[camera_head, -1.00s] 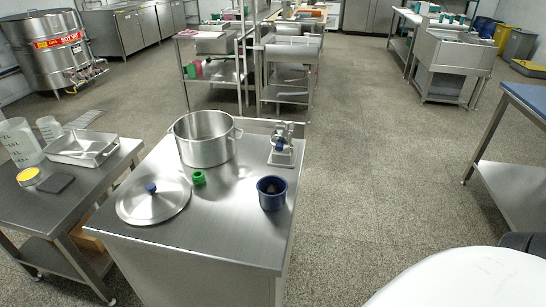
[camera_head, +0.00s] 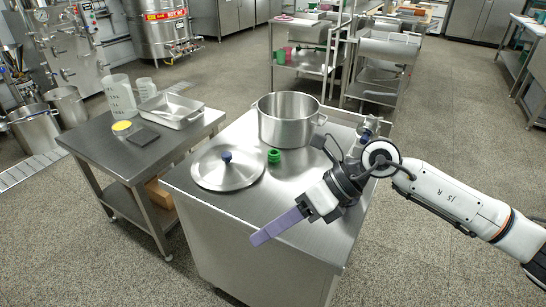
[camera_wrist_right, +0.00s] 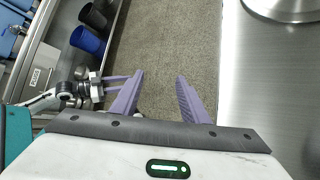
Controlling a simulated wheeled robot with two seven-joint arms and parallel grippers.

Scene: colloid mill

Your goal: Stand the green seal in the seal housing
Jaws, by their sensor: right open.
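The green seal (camera_head: 274,156), a small ring-like piece, stands on the steel bench between the lid and the pot. A small metal fixture (camera_head: 369,128) at the bench's back right may be the seal housing; my right arm partly hides it.
The steel bench (camera_head: 205,208) also carries a lid (camera_head: 228,175) with a blue knob and a large pot (camera_head: 287,125). A side table (camera_head: 95,140) at left holds a tray (camera_head: 170,112) and clear jugs (camera_head: 120,97). The bench's front is clear.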

